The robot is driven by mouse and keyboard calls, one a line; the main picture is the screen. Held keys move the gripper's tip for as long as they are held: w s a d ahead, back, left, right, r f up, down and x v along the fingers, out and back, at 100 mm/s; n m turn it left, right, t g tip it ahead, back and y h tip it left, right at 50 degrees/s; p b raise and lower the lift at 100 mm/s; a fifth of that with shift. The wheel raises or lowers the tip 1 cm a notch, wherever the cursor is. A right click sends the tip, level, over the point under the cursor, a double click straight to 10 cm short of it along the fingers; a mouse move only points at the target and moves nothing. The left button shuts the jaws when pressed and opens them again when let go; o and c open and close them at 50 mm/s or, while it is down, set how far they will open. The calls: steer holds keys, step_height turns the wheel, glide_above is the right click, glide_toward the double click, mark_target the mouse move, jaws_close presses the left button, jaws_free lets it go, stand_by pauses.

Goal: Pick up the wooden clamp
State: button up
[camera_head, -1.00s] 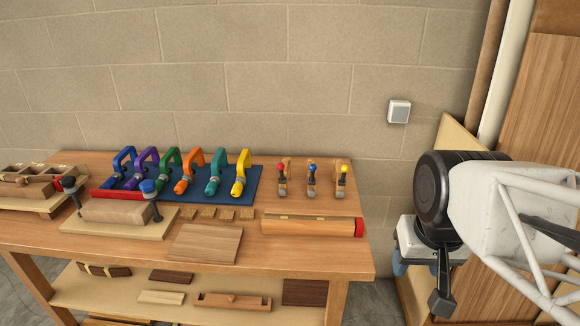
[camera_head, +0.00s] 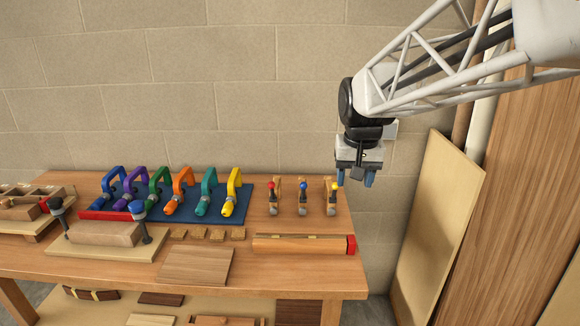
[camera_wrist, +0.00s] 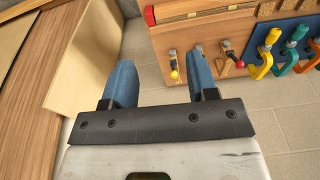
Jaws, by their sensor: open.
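Three small wooden clamps stand in a row at the bench's right end in the head view. One has a red knob (camera_head: 272,196), one a blue knob (camera_head: 303,197) and one a yellow knob (camera_head: 333,198). My gripper (camera_head: 355,178) is open and empty, with blue fingers pointing down, above and right of the yellow-knobbed clamp. In the wrist view the yellow-knobbed clamp (camera_wrist: 173,64) shows between the fingers, nearer the right one. The red-knobbed clamp (camera_wrist: 233,58) is right of that finger, and the middle clamp is mostly hidden behind it.
Several coloured clamps (camera_head: 182,190) stand on a blue mat (camera_head: 245,208) left of the wooden clamps. A wooden roller-like piece with a red end (camera_head: 300,244) lies in front. A tall board (camera_head: 435,220) leans at the right. A block wall stands behind.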

steer(key=w+a+f, duration=0.1)
steer(key=w+a, duration=0.3)
steer(key=w, duration=0.7)
steer(key=g, duration=0.2)
glide_above(276, 183)
step_height(276, 183, down, 15)
steer(key=shift+s+d+f, duration=0.1)
steer(key=shift+w+a+f, duration=0.25)
steer(key=shift+w+f, duration=0.1)
steer(key=shift+f, duration=1.25)
steer(key=shift+s+d+f, duration=0.15)
steer(key=shift+f, duration=2.45)
